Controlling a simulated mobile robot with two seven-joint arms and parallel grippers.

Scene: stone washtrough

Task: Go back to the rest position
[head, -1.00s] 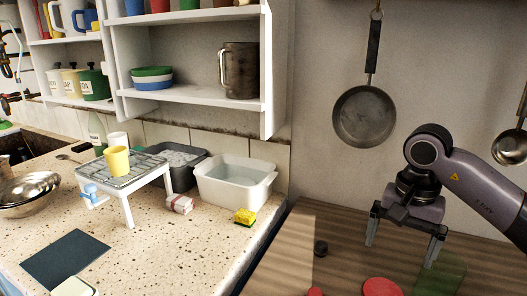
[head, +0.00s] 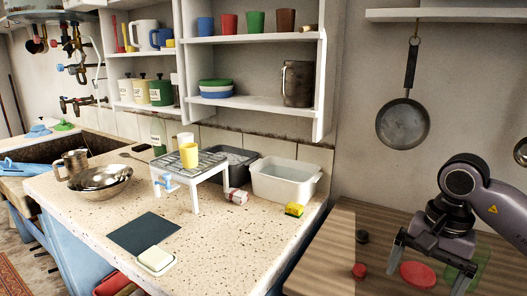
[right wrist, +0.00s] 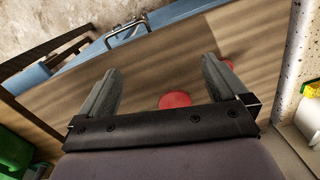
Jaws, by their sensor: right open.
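My right gripper (head: 424,279) is open and empty in the head view, at the lower right, with its fingers pointing down over the wooden counter (head: 335,262). A flat red disc (head: 418,275) shows between its fingers in the picture. I cannot tell its height above the counter. In the right wrist view the two spread fingers (right wrist: 161,66) have nothing between them, and the red disc (right wrist: 174,100) shows beyond the gripper. My left gripper is not in view.
A pan (head: 403,124) hangs on the wall. The speckled counter (head: 215,232) holds a white tub (head: 285,184) and a rack (head: 196,168).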

